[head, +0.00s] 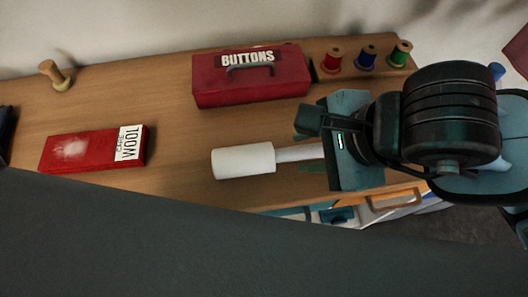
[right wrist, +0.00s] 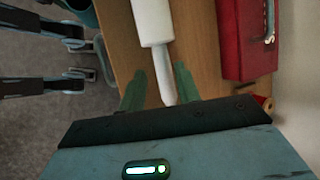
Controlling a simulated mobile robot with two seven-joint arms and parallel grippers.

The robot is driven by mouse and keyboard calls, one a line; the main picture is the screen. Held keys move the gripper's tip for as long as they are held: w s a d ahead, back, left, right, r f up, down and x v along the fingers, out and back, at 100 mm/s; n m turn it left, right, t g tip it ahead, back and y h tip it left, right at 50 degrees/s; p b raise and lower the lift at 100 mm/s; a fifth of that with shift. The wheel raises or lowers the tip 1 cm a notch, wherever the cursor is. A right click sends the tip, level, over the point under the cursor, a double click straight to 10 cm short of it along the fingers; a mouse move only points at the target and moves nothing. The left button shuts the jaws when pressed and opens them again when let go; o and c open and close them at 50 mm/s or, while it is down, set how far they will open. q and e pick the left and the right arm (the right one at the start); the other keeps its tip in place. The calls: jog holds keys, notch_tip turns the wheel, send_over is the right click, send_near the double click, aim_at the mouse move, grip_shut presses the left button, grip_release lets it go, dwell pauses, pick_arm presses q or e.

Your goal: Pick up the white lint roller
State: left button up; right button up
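The white lint roller (head: 243,161) lies on the wooden table, its thick roll pointing left and its thin handle toward my right gripper (head: 310,151). In the right wrist view the roller (right wrist: 152,22) runs down to its handle, which lies between the two green fingers of my right gripper (right wrist: 160,86). Those fingers are apart, with a gap showing on each side of the handle. In the head view the gripper body hides the handle's end. I do not make out my left gripper in either view.
A red buttons box (head: 250,78) stands behind the roller, near the wall. Red, blue and green thread spools (head: 367,58) stand at the back right. A red wool box (head: 90,150) lies at left. Drawers (head: 395,199) show below the table's front edge.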

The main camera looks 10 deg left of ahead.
aim_at(289, 154)
jog(key=shift+x, duration=2.55)
jog(key=shift+c, duration=0.2)
grip_shut()
